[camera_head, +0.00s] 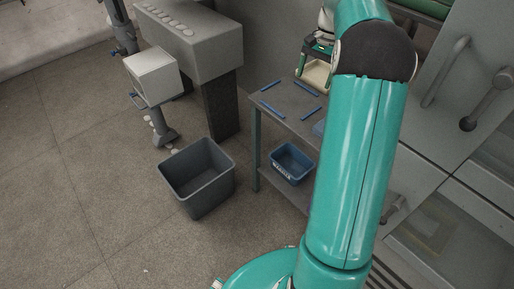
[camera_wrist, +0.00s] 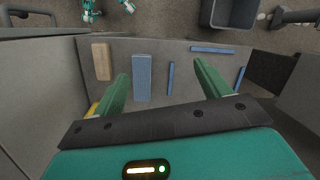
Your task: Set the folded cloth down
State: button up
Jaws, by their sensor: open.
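A flat blue rectangle, which looks like the folded cloth (camera_wrist: 142,78), lies on the grey table in the wrist view. My gripper (camera_wrist: 161,69) is open above the table, with its green fingers spread and nothing between them in contact. The cloth shows between the fingers, nearer the left one. In the head view only an edge of the cloth (camera_head: 319,128) shows beside my arm. Thin blue strips (camera_wrist: 213,50) mark out an area to the right of the cloth; that area is empty.
A tan block (camera_wrist: 101,61) lies left of the cloth. Something yellow (camera_wrist: 94,108) is partly hidden by the left finger. A blue bin (camera_head: 291,164) sits below the tabletop (camera_head: 289,101). A grey bin (camera_head: 197,177) stands on the floor. Grey cabinets with handles (camera_head: 446,72) stand at right.

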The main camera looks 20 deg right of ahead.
jog(key=s+a+r+n+t+h, duration=0.1)
jog(key=s+a+r+n, duration=0.3)
jog(key=a, duration=0.6)
jog(key=s+a+r+n+t+h, duration=0.1)
jog(key=s+a+r, duration=0.35)
jog(key=a, duration=0.45)
jog(key=s+a+f+n+t, duration=0.3)
jog(key=s+a+n, duration=0.3)
jog(key=s+a, duration=0.6)
jog(key=s+t, duration=0.1)
jog(key=s, duration=0.2)
jog(key=shift+s, duration=0.2)
jog(key=shift+a, duration=0.2)
